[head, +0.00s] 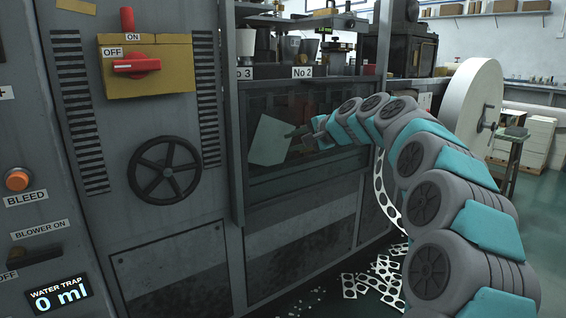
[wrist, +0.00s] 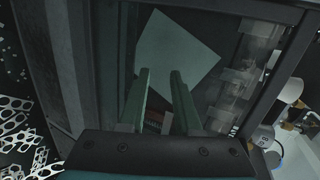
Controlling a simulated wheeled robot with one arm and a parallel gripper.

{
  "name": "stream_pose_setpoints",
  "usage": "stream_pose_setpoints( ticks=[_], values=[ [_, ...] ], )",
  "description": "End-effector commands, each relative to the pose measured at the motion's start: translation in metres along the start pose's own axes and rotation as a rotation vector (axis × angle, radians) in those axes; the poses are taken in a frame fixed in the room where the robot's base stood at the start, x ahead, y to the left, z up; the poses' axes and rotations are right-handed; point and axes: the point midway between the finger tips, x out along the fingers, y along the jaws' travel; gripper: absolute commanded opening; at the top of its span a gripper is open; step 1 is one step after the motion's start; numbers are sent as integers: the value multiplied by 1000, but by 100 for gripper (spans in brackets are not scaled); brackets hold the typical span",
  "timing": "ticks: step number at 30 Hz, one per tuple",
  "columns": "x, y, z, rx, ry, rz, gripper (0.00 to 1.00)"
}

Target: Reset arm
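My arm reaches from the right to the front of the grey machine. My gripper (head: 292,134) is at the dark window panel under the cup shelf. In the wrist view my gripper (wrist: 160,72) has its two pale green fingers apart, with a gap between them. A pale, tilted square sheet (wrist: 180,45) lies just beyond the fingertips; it also shows in the head view (head: 269,141). I cannot tell whether the fingertips touch it. Nothing is seen clamped between the fingers.
A red-handled switch (head: 137,65), a handwheel (head: 164,168) and a water trap display (head: 58,297) are on the machine's left. Cups (head: 245,42) stand on the shelf above. A white roll (head: 470,103) stands at right. Punched scrap (head: 372,280) litters the floor.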

Motion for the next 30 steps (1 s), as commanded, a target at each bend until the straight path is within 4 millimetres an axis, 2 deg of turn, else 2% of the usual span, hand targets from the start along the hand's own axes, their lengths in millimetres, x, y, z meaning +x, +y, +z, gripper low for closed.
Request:
stream_pose_setpoints(
  ticks=[3, 8, 12, 14, 20, 27, 30],
  values=[
    [-21, 21, 51, -99, -71, 105, 32],
    [-54, 67, 111, -237, -159, 257, 32],
    [-91, 116, 158, -352, -234, 396, 32],
    [-109, 139, 174, -398, -264, 457, 32],
    [-180, 224, 224, -529, -371, 672, 32],
    [-282, 326, 269, -628, -499, 929, 32],
    [-322, 362, 284, -641, -552, 1018, 32]
  ],
)
